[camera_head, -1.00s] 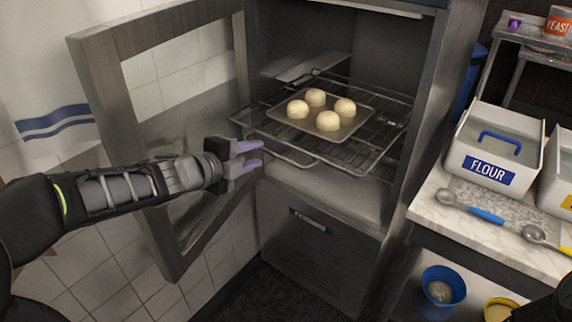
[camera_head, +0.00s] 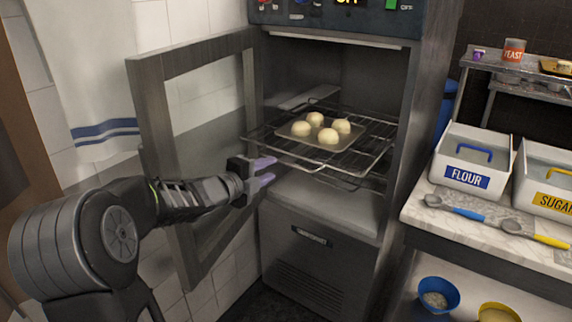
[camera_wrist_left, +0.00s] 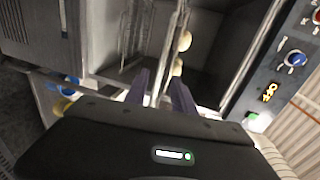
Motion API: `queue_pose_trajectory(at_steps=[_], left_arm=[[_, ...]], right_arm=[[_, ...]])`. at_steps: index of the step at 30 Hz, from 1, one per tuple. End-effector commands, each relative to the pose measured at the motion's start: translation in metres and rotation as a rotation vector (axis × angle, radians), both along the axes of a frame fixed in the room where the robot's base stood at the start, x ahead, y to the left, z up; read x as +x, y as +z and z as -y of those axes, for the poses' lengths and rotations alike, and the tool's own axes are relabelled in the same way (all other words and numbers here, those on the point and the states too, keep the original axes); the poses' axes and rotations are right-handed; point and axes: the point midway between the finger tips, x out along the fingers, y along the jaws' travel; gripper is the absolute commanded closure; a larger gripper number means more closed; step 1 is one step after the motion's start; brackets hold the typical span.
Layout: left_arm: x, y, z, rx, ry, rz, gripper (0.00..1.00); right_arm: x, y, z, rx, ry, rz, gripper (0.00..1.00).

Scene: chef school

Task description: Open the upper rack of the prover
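The prover (camera_head: 345,240) stands in the middle of the head view with its glass-panelled door (camera_head: 150,110) swung open to the left. Its upper rack (camera_head: 372,150) is a wire rack that sticks out of the opening. A tray (camera_head: 350,137) with several pale dough balls (camera_head: 328,136) sits on it. In the left wrist view, the fingers (camera_wrist_left: 160,90) point towards the rack wires. My right gripper is not in view.
A lower rack shows partly beneath the upper one. To the right, a counter (camera_head: 490,225) holds a flour bin (camera_head: 472,165), a sugar bin (camera_head: 545,185) and scoops. A blue bowl (camera_head: 438,295) sits on a shelf below. The open door is close beside my left arm.

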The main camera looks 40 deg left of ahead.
Motion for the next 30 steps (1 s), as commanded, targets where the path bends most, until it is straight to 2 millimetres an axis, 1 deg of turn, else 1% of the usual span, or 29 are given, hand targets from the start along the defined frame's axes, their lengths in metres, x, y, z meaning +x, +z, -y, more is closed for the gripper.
queue_pose_trajectory(at_steps=[5,15,18,22,29,30], left_arm=[[0.012,-0.002,0.0,0.0,-0.002,-0.002,0.69],[0.06,-0.011,-0.001,0.002,-0.001,-0.003,0.69],[0.07,-0.013,-0.001,0.001,-0.001,-0.002,0.69],[0.076,-0.015,-0.001,0.0,-0.001,-0.001,0.69],[0.076,-0.015,-0.001,0.0,-0.001,0.0,0.69],[0.076,-0.015,-0.001,0.0,-0.001,0.0,0.72]], right_arm=[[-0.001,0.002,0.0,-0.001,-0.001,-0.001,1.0],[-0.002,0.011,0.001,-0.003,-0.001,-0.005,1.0],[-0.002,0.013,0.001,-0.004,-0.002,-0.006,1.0],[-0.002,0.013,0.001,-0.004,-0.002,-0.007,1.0],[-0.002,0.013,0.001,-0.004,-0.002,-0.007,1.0],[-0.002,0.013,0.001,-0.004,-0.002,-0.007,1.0]])
